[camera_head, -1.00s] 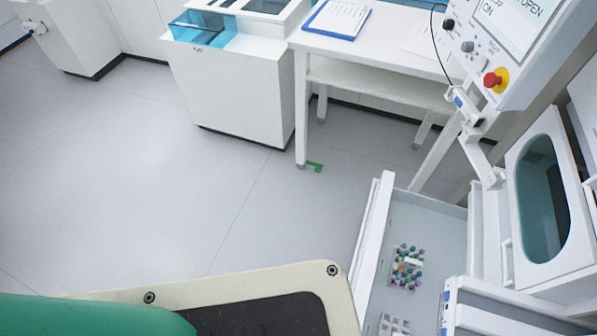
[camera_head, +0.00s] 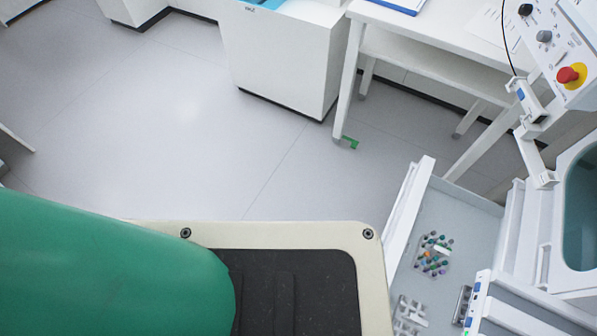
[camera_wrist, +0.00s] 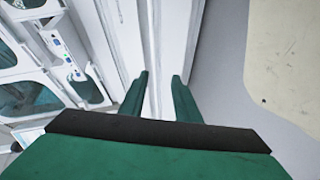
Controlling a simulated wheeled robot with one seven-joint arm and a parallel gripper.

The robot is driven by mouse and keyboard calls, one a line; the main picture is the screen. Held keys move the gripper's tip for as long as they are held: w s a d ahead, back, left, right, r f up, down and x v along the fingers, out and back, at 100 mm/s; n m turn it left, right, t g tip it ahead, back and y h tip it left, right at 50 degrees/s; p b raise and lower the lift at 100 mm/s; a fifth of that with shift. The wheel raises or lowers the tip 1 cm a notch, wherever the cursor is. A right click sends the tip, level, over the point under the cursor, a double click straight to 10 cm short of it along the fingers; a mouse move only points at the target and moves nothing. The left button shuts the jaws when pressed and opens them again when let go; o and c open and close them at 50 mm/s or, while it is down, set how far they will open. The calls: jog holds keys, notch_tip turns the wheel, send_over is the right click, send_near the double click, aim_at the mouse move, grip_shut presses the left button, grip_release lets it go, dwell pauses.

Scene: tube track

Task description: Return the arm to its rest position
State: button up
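My gripper (camera_wrist: 159,100) shows in the wrist view with its two green fingers apart and nothing between them. Beyond the fingers is a white panel edge. In the head view the gripper itself is not visible. A large green part of my arm fills the lower left there, above my dark-topped base.
An open drawer (camera_head: 474,208) at the right holds a rack of coloured-cap tubes (camera_head: 433,254) and a grey rack (camera_head: 409,315). A machine with a red button (camera_head: 568,75) stands behind it. A white table (camera_head: 420,47) and white cabinet (camera_head: 285,60) stand at the back. Floor (camera_head: 180,130) at left is clear.

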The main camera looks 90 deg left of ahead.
jog(key=w+d+r+m, duration=0.3)
jog(key=w+r+m, duration=0.15)
jog(key=r, duration=0.35)
jog(key=w+d+r+m, duration=0.3)
jog(key=w+r, duration=0.3)
jog(key=r, duration=0.2)
jog(key=w+d+r+m, duration=0.1)
jog(key=w+r+m, duration=0.2)
jog(key=r, duration=1.1)
jog(key=w+d+r+m+y, duration=0.1)
jog(key=w+r+m, duration=0.2)
jog(key=r, duration=1)
jog(key=shift+w+d+r+y, duration=0.2)
jog(key=shift+w+r+y, duration=0.15)
jog(key=shift+w, duration=0.35)
jog(key=shift+w+d+m, duration=0.1)
jog(key=shift+m, duration=0.15)
